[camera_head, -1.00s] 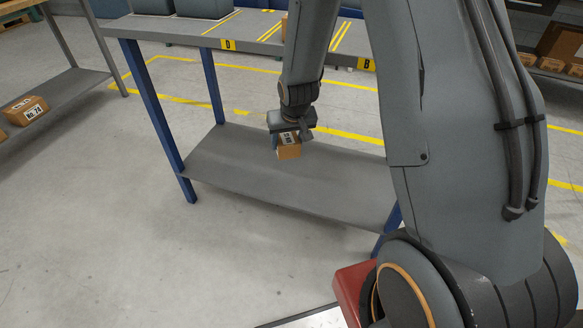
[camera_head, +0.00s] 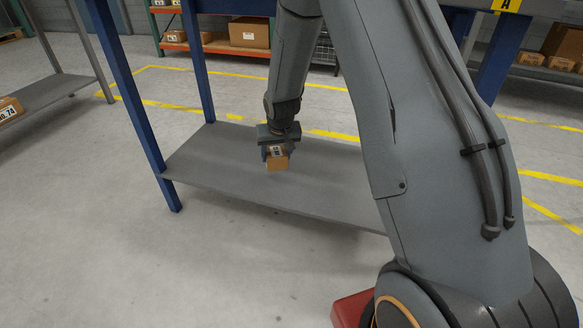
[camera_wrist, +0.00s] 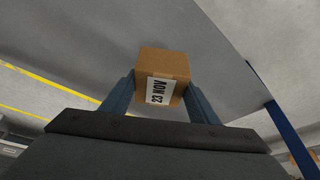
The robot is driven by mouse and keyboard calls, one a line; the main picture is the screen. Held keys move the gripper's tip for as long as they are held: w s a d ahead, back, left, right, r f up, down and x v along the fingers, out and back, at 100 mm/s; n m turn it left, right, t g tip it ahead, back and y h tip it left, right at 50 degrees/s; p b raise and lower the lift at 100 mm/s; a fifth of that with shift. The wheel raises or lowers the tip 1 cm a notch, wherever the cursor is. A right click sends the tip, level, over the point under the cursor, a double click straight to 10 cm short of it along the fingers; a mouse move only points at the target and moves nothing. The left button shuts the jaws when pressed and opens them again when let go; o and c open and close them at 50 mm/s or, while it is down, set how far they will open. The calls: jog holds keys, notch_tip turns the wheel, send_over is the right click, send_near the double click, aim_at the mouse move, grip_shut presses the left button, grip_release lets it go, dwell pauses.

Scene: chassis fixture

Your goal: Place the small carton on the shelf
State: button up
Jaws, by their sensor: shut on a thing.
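The small brown carton (camera_head: 277,163) is in my gripper (camera_head: 277,152), over the grey lower shelf (camera_head: 225,180) of the blue-legged rack. In the wrist view the carton (camera_wrist: 163,62) sits between the two blue fingers (camera_wrist: 158,98), with a white label reading "23 NOV" facing the camera. My gripper is shut on it and points down. The shelf surface (camera_wrist: 215,65) shows behind the carton. I cannot tell from these views whether the carton's underside touches the shelf or hangs a little above it.
A blue leg (camera_head: 130,100) stands at the shelf's left front corner and another (camera_head: 197,70) behind it. The shelf is bare around the carton. Another rack (camera_head: 45,90) with a labelled box (camera_head: 8,108) stands at the left. Boxes on orange shelving (camera_head: 248,34) stand far back.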

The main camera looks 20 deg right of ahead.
aim_at(271, 148)
jog(key=w+m+h+b, duration=0.1)
jog(key=w+m+b, duration=0.15)
jog(key=w, duration=1.55)
jog(key=shift+n, duration=0.45)
jog(key=f+b, duration=0.1)
jog(key=f, duration=0.2)
jog(key=f+b, duration=0.2)
jog(key=f, duration=0.1)
jog(key=f+b, duration=0.2)
jog(key=f, duration=0.1)
jog(key=shift+s+d+f, duration=0.15)
jog(key=shift+s+d, duration=0.05)
jog(key=shift+d, duration=0.2)
jog(key=shift+f, duration=0.2)
jog(key=o, duration=1.4)
jog(key=shift+r, duration=0.15)
